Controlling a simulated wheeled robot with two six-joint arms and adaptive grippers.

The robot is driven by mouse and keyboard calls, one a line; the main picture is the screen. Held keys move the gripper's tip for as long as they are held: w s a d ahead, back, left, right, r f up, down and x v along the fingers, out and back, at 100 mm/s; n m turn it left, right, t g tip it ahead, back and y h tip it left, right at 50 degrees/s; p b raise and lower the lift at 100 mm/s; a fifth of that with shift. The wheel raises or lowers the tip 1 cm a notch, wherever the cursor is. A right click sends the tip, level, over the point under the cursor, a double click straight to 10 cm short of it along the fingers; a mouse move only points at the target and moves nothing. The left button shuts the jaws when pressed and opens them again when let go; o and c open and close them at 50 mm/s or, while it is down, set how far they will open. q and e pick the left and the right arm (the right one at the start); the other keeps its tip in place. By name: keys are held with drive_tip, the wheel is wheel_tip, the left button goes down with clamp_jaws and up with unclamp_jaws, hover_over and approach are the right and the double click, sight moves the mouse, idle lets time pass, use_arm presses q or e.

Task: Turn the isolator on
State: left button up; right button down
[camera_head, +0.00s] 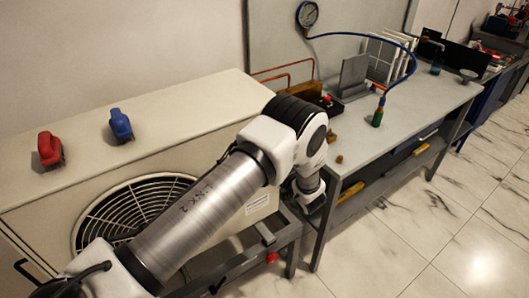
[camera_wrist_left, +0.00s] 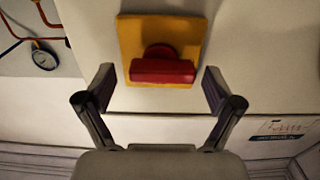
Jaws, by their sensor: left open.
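The isolator's red handle (camera_wrist_left: 162,70) sits on a yellow plate (camera_wrist_left: 129,45) in the left wrist view. The handle lies crosswise, level in that picture. My left gripper (camera_wrist_left: 158,90) is open, with one finger on each side of the handle and slightly below it in the picture. Nothing is between the fingertips, and I cannot tell exactly how far they are from the plate. In the head view my left arm (camera_head: 205,205) crosses the middle of the picture; the isolator and the fingertips cannot be made out there. My right gripper is in neither view.
A beige cabinet with a fan grille (camera_head: 92,225) stands at left, with red (camera_head: 49,148) and blue (camera_head: 120,124) handled things on top. A bench (camera_head: 405,125) with a blue hose (camera_head: 411,62) and a gauge (camera_head: 307,14) stands beyond. The tiled floor at right is clear.

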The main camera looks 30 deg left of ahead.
use_arm(q)
drive_tip(key=shift+s, duration=0.1)
drive_tip(key=c, duration=1.1)
drive_tip(key=shift+c, duration=0.2)
drive_tip(key=shift+m, duration=0.4)
drive_tip(key=m, duration=0.5)
drive_tip(key=m+b, duration=0.1)
drive_tip(key=m, duration=0.5)
drive_tip(key=m+b, duration=0.1)
drive_tip(key=m, duration=0.4)
drive_tip(key=shift+w+d+m, duration=0.1)
drive_tip(key=shift+w+m, duration=0.2)
drive_tip(key=shift+m, duration=0.1)
drive_tip(key=o, duration=1.1)
drive_tip(key=shift+f, duration=0.1)
